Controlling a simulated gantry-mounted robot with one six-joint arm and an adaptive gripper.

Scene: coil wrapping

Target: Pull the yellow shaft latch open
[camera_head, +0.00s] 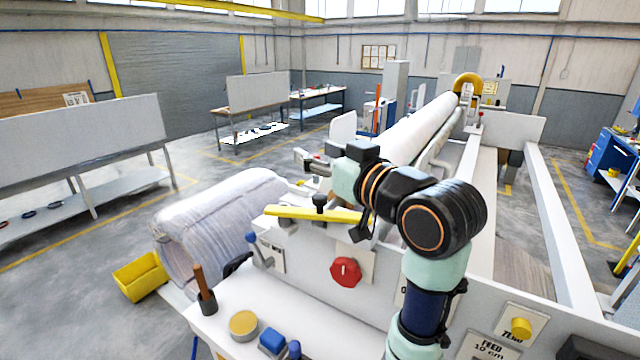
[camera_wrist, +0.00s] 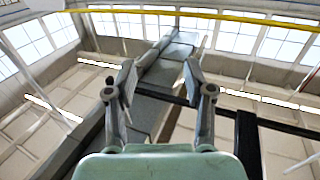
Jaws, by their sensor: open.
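The yellow shaft latch (camera_head: 290,212) is a flat yellow bar with a black knob (camera_head: 320,202) standing up from it. In the head view it lies across the top of the white machine side panel, left of my wrist. My arm partly covers the area by its right end. My gripper (camera_wrist: 160,78) is open and empty in the wrist view, its two grey fingers apart and tilted towards the ceiling and windows. The latch cannot be made out in the wrist view.
A red knob (camera_head: 346,272) and a blue-knobbed lever (camera_head: 253,240) sit on the panel front. A wrapped roll (camera_head: 215,225) lies at left. The front shelf holds a yellow disc (camera_head: 243,325) and a brush (camera_head: 203,290). A long white roller (camera_head: 425,125) runs behind.

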